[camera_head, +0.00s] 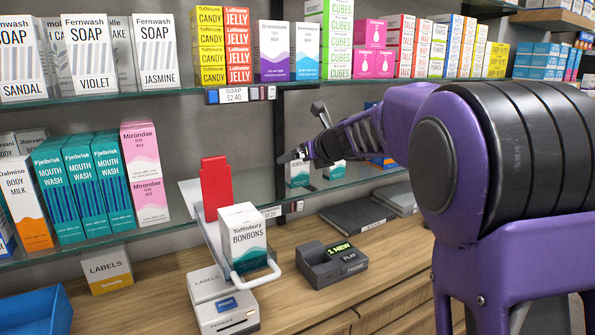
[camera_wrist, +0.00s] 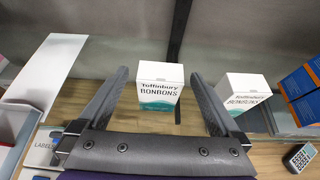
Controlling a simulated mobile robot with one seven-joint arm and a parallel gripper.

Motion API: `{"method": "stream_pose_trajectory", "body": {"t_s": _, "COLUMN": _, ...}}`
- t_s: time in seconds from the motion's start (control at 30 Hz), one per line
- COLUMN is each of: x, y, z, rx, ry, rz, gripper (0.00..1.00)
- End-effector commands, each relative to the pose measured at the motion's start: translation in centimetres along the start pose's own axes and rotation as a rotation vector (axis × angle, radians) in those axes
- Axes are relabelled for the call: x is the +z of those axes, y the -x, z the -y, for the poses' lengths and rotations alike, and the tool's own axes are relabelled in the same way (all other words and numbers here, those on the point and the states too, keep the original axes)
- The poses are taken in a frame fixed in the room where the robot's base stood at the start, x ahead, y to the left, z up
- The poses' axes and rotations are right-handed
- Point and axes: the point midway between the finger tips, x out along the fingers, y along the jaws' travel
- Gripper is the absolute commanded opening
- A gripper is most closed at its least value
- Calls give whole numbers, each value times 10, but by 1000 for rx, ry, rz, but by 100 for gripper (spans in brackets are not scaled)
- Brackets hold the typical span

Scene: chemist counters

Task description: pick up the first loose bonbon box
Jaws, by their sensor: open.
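A white and teal Toffinbury bonbon box (camera_wrist: 160,86) stands upright in the wrist view, between the two fingertips of my gripper (camera_wrist: 158,75). A gap shows on each side of it; I cannot tell how deep it is between the fingers. A second loose bonbon box (camera_wrist: 243,92) stands to its right, outside the right finger. In the head view my open gripper (camera_head: 290,157) is above the glass shelf, partly hiding the left loose box (camera_head: 299,175); the other box (camera_head: 336,171) is just right of it.
A white tray (camera_head: 198,205) with a red upright piece (camera_head: 216,185) holds another bonbon box (camera_head: 243,238) in front. Mouthwash boxes (camera_head: 82,186) stand left on the same glass shelf (camera_head: 260,185).

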Motion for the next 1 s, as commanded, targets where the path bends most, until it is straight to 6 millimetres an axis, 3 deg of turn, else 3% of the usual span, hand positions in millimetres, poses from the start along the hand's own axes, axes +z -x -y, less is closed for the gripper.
{"method": "stream_pose_trajectory", "body": {"t_s": 0.17, "x": 0, "y": -18, "z": 0, "rx": 0, "ry": 1, "rz": 0, "gripper": 100}}
{"method": "stream_pose_trajectory", "body": {"t_s": 0.43, "x": 0, "y": -20, "z": 0, "rx": -1, "ry": 0, "rz": 0, "gripper": 98}}
{"method": "stream_pose_trajectory", "body": {"t_s": 0.9, "x": 0, "y": -20, "z": 0, "rx": -1, "ry": 0, "rz": 0, "gripper": 14}}
{"method": "stream_pose_trajectory", "body": {"t_s": 1.0, "x": 0, "y": -20, "z": 0, "rx": -1, "ry": 0, "rz": 1, "gripper": 14}}
